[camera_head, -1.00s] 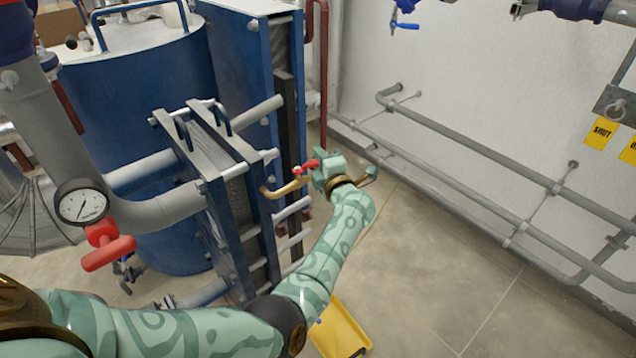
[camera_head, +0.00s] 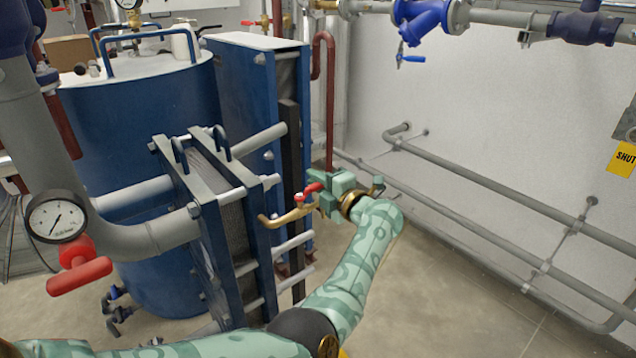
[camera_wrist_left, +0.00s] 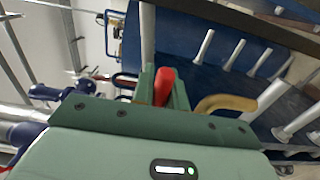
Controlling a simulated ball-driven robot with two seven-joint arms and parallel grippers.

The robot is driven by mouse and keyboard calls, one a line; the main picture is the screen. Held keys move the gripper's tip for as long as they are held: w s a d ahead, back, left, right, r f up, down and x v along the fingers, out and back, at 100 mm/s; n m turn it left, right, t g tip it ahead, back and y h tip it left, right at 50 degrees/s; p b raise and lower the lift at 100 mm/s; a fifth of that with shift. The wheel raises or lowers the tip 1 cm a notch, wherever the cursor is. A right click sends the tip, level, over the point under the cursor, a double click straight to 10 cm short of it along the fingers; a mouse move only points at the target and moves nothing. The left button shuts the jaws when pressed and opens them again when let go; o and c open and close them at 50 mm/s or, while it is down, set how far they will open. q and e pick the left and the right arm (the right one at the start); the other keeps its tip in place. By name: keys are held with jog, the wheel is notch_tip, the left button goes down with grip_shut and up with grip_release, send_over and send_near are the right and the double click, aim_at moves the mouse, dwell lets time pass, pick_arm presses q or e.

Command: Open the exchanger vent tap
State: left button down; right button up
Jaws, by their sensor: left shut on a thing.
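The vent tap is a brass fitting (camera_head: 283,218) on the front of the blue plate exchanger (camera_head: 240,225), with a curved brass pipe and a red lever (camera_head: 311,189). My left gripper (camera_head: 322,194) is at the tap, shut on the red lever. In the left wrist view the red lever (camera_wrist_left: 165,84) sits between the two green fingers, and the curved brass pipe (camera_wrist_left: 225,103) shows to their right. The fingers hide part of the lever, and I cannot tell how far it is turned. My right gripper is not in view.
A pressure gauge (camera_head: 57,218) and a red valve handle (camera_head: 80,276) stand at the left, by a large blue tank (camera_head: 135,110). Grey pipes (camera_head: 480,180) run along the right wall. A yellow SHUT sign (camera_head: 626,159) hangs there. The floor at right is open.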

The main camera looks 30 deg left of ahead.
pick_arm(q)
jog(key=shift+f, duration=0.1)
jog(key=c, duration=1.4)
grip_release()
jog(key=shift+a, duration=0.1)
jog(key=p+v, duration=0.3)
jog(key=v, duration=1.3)
